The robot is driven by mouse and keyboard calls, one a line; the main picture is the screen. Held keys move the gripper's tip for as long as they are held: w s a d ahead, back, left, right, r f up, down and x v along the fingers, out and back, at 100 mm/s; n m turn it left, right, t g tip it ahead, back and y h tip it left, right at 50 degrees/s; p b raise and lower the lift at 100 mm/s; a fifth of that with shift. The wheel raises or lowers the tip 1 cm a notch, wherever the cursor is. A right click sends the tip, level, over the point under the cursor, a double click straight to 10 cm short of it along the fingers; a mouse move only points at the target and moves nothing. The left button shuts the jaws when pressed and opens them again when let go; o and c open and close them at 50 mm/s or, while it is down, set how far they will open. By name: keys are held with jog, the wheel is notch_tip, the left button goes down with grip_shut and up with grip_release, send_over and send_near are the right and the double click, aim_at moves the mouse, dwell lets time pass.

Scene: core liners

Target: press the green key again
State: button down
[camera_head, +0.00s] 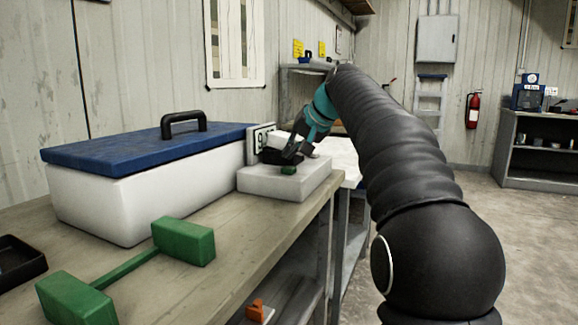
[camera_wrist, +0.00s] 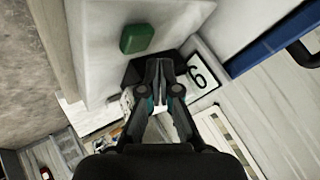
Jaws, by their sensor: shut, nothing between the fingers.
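The green key (camera_head: 288,170) sits on top of a white block-shaped device (camera_head: 275,184) at the edge of the bench. My gripper (camera_head: 292,153) is shut and empty, just above and behind the key in the head view. In the wrist view the green key (camera_wrist: 137,38) lies beyond and to the left of my gripper's closed fingertips (camera_wrist: 160,66), apart from them in the picture. A dark part of the device (camera_wrist: 135,70) lies below the fingertips. I cannot tell the exact height of the fingertips above the device.
A white cooler with a blue lid (camera_head: 150,148) stands on the bench (camera_head: 235,235) left of the device. A green dumbbell-shaped object (camera_head: 185,240) and a black tray (camera_head: 20,260) lie nearer. A number plate (camera_head: 262,138) stands behind the device. The floor at right is open.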

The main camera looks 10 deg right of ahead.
notch_tip(320, 180, up, 2)
jog(key=shift+r+p, duration=0.1)
jog(key=shift+p, duration=0.5)
jog(key=shift+r, duration=1.05)
jog(key=h, duration=0.1)
send_near(291, 168)
jog(key=s+a+f, duration=0.2)
jog(key=s+a, duration=0.1)
jog(key=a, duration=0.1)
jog(key=s+f+n+g+h, duration=0.1)
jog(key=s+f, duration=0.3)
jog(key=s, duration=0.2)
jog(key=s+f+h, duration=0.1)
jog(key=s+f, duration=0.3)
jog(key=s, duration=0.2)
jog(key=s+f+n+g+h, duration=0.1)
jog(key=s+f+n, duration=0.1)
jog(key=s+f, duration=1.6)
jog(key=shift+s+d+f+h, duration=0.2)
jog(key=shift+s+d+h, duration=0.1)
jog(key=shift+d, duration=0.15)
